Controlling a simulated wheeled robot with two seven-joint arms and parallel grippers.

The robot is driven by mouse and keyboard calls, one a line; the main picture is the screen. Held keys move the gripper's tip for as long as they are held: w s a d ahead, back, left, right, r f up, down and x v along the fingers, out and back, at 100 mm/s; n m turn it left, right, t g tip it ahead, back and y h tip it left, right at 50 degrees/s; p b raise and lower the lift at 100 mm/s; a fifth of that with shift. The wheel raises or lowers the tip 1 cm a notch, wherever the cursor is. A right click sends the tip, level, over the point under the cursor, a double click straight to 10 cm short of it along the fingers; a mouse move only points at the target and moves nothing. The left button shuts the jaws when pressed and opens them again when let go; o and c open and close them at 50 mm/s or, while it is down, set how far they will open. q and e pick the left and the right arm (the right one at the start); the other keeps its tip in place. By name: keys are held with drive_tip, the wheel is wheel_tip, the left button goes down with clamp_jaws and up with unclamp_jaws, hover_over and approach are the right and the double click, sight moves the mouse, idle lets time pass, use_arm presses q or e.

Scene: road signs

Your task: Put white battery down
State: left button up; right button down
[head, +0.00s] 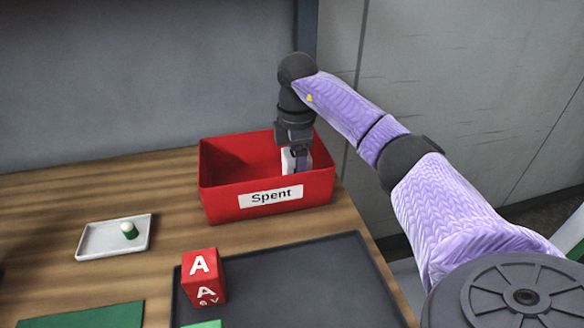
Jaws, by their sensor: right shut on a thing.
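The white battery (288,161) shows as a small pale block at my right gripper's fingers. My right gripper (297,161) points down inside the red box labelled "Spent" (227,206) and is shut on the white battery. The battery is near the box's right side, and its lower end is hidden or close to the front wall, so I cannot tell whether it touches the box floor. My left gripper is not in view.
A white tray (88,241) with a small green and white item (129,230) lies at left. A red block marked "A" (203,277) stands on a dark tray (320,277) in front. A green mat (92,316) lies at the front left. A wall stands behind.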

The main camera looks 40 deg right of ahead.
wheel_tip(320, 180, down, 2)
drive_tip(key=shift+f, duration=0.2)
drive_tip(key=shift+r, duration=0.1)
drive_tip(key=shift+c, duration=0.8)
unclamp_jaws()
